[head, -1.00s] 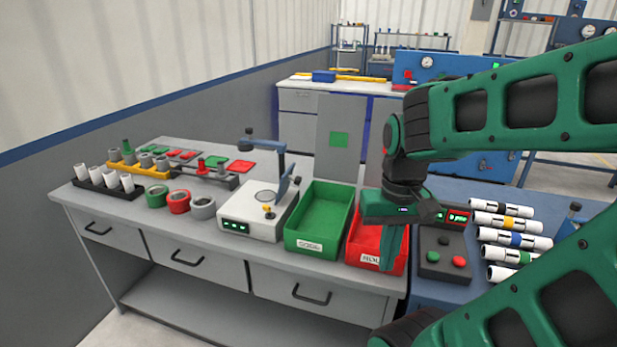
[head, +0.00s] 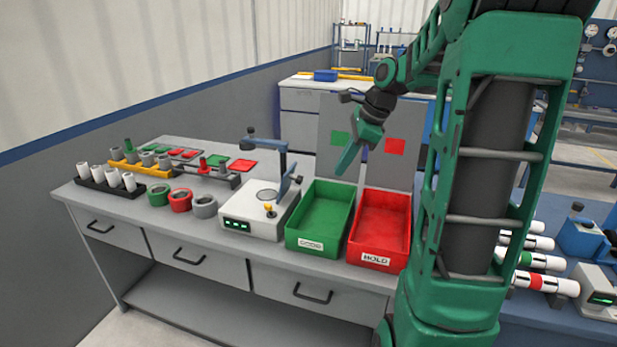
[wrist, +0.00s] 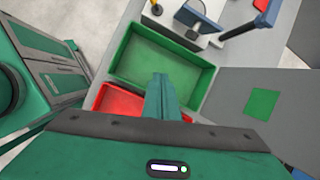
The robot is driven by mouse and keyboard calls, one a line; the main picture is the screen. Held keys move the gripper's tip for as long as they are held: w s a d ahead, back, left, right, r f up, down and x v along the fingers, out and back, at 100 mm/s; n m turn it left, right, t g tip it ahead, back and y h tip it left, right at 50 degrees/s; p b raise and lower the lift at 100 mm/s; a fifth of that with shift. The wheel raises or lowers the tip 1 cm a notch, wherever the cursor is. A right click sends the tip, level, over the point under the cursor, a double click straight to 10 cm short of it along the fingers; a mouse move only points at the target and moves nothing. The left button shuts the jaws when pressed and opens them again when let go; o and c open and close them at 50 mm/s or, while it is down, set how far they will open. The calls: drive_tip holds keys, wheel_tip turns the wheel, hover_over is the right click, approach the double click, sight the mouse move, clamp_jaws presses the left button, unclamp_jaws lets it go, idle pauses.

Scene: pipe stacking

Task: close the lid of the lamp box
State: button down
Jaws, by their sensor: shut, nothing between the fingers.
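The white box with a lamp arm (head: 250,225) stands on the grey bench, left of the green bin; I take it to be the lamp box. A blue-grey plate (head: 284,187) stands tilted up at its right side, which looks like its raised lid. In the wrist view the plate (wrist: 200,14) shows at the top edge, partly cut off. My gripper (head: 346,160) is shut and empty, above the back of the green bin and right of the box. In the wrist view its fingers (wrist: 158,95) point over the bins.
A green bin (head: 290,243) and a red bin (head: 353,256) stand right of the box. A blue lamp arm (head: 282,157) rises behind the plate. Rings (head: 204,206) lie left of the box. A grey panel (head: 331,118) stands behind the bins.

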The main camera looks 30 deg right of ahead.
drive_tip(key=w+a+f+m, duration=0.3)
drive_tip(key=w+f, duration=0.4)
drive_tip(key=w, duration=0.3)
drive_tip(key=shift+m+t+y, duration=0.3)
drive_tip(key=shift+t+y, duration=0.1)
idle(0.3)
drive_tip(key=shift+w+d, duration=0.1)
